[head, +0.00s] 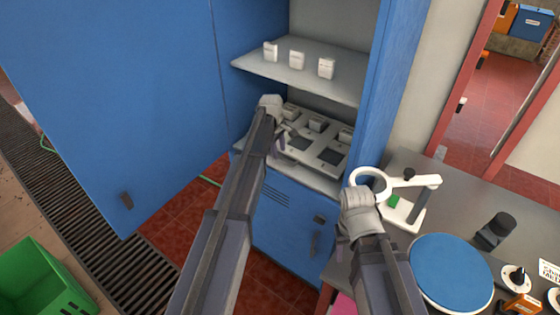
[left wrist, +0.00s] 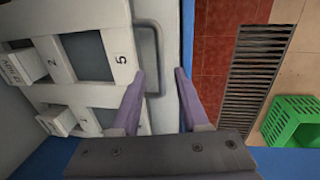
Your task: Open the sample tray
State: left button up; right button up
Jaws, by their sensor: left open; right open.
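The sample tray (head: 297,153) is a grey panel with dark windows and small white boxes, on the lower shelf inside the blue cabinet. In the left wrist view the tray (left wrist: 91,94) shows numbers and a grey bar handle (left wrist: 154,60) along its edge. My left gripper (left wrist: 160,72) is open, with its purple fingers on either side of the handle's near end; contact cannot be told. In the head view my left gripper (head: 281,138) is at the tray's left front, partly hidden by its arm. My right gripper (head: 343,240) is open and empty near the counter edge.
The blue cabinet door (head: 110,100) stands open at left. An upper shelf (head: 300,72) holds small white boxes. A ring-shaped magnifier stand (head: 418,205), a blue round plate (head: 451,272) and a black item (head: 495,231) are on the right counter. A green crate (head: 40,285) is on the floor.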

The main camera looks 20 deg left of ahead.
aim_at(280, 159)
pick_arm(q)
jog(key=f+b, duration=0.2)
jog(key=f, duration=0.1)
jog(key=shift+w+d+f+b, duration=0.1)
jog(key=shift+w+f+b, duration=0.2)
jog(key=shift+w, duration=0.05)
pick_arm(e)
notch_tip(280, 159, down, 4)
jog(key=shift+r, duration=0.2)
pick_arm(q)
grip_shut()
dwell(0.8)
